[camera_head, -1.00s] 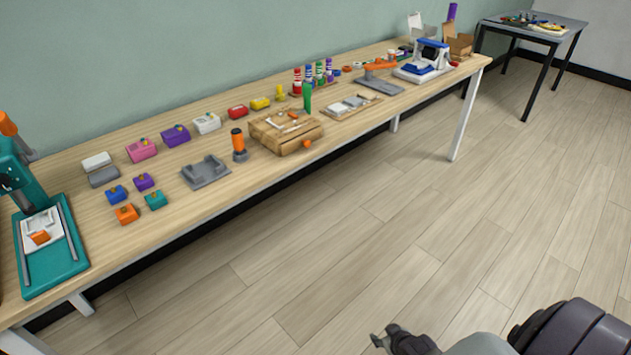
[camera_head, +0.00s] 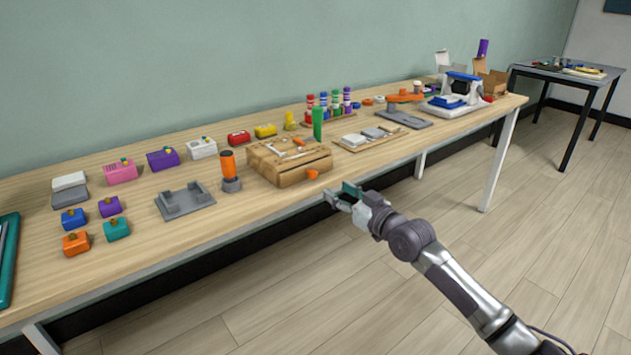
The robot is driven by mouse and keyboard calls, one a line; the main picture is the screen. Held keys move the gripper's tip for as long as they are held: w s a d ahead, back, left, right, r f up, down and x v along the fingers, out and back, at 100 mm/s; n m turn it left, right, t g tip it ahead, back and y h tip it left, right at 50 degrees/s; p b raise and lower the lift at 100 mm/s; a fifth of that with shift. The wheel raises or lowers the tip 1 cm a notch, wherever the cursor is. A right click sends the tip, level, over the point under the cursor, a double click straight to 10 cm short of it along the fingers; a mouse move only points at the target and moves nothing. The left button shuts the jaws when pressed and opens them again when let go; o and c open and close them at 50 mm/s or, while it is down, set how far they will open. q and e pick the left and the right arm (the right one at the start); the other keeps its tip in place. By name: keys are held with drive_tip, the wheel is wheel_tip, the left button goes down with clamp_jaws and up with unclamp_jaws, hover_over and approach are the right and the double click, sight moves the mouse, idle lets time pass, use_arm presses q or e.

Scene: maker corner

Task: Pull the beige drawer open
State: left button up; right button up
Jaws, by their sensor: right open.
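The beige drawer (camera_head: 294,175) is the front of a small wooden box on the long table. It has an orange knob (camera_head: 312,174) near its right end and looks shut. My right gripper (camera_head: 338,194) is open and empty, in front of the table's edge, a little right of and below the knob in the picture. It is apart from the knob. My left gripper is not in view.
The floor (camera_head: 290,310) before the table is clear.

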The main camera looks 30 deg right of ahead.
sight(314, 176)
drive_tip(key=w+b, duration=0.1)
drive_tip(key=w, duration=0.4)
drive_tip(key=shift+w+a, duration=0.2)
drive_tip(key=w, duration=0.3)
drive_tip(key=shift+w+a+b, duration=0.15)
drive_tip(key=shift+b, duration=0.2)
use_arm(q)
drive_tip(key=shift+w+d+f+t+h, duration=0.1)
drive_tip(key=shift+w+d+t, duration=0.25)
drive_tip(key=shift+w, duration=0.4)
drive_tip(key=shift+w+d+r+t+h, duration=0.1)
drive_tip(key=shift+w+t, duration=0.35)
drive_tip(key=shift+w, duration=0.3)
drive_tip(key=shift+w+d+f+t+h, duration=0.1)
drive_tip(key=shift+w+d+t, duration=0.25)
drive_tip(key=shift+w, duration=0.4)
use_arm(e)
drive_tip(key=shift+w, duration=0.5)
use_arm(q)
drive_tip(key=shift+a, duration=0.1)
use_arm(e)
clamp_jaws()
